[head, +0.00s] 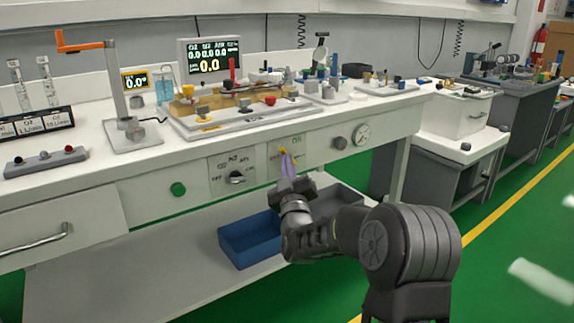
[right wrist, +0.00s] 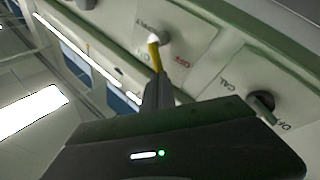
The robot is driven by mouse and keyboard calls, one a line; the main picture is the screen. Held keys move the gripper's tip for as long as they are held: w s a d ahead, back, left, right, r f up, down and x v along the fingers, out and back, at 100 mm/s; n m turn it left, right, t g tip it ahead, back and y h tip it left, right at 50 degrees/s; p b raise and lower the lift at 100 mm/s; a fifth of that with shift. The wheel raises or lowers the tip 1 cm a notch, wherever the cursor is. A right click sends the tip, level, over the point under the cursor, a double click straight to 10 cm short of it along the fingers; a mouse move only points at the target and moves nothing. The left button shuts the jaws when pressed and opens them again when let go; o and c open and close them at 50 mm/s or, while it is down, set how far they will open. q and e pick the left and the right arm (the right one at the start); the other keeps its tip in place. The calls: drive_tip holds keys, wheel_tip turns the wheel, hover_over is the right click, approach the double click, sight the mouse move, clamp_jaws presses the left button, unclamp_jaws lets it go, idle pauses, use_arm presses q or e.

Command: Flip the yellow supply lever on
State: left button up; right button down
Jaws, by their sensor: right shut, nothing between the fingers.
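The yellow supply lever (head: 282,152) is on a pale panel (head: 273,165) on the front of the workbench. In the right wrist view the yellow lever (right wrist: 154,55) extends from a round pale pivot toward my fingers, between a green mark and a red mark that reads like OFF. My right gripper (head: 287,162) is shut and empty, its fingertips close by the lever. In the right wrist view the gripper's tips (right wrist: 158,82) sit at the lever's free end. I cannot tell whether they touch it. My left gripper is out of view.
A black selector knob (head: 236,177) is left of the lever panel, and a green knob (head: 178,189) further left. A dark knob (head: 340,143) and a gauge (head: 362,133) are to the right. A blue bin (head: 250,243) stands on the lower shelf.

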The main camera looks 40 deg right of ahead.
drive_tip(key=shift+r+m, duration=0.2)
drive_tip(key=shift+m, duration=0.2)
drive_tip(key=shift+d+r+m+g+p, duration=0.4)
drive_tip(key=shift+m+g+p, duration=0.35)
drive_tip(key=shift+m+p, duration=0.35)
drive_tip(key=shift+d+r+m+g+p, duration=0.3)
drive_tip(key=shift+d+m+g+p, duration=0.25)
drive_tip(key=shift+m+g+p, duration=0.55)
drive_tip(key=shift+d+r+m+g+p, duration=0.4)
drive_tip(key=shift+m+p, duration=0.55)
drive_tip(key=shift+m, duration=0.35)
drive_tip(key=shift+d, duration=0.1)
drive_tip(key=shift+s+f, duration=0.1)
drive_tip(key=shift+f, duration=0.05)
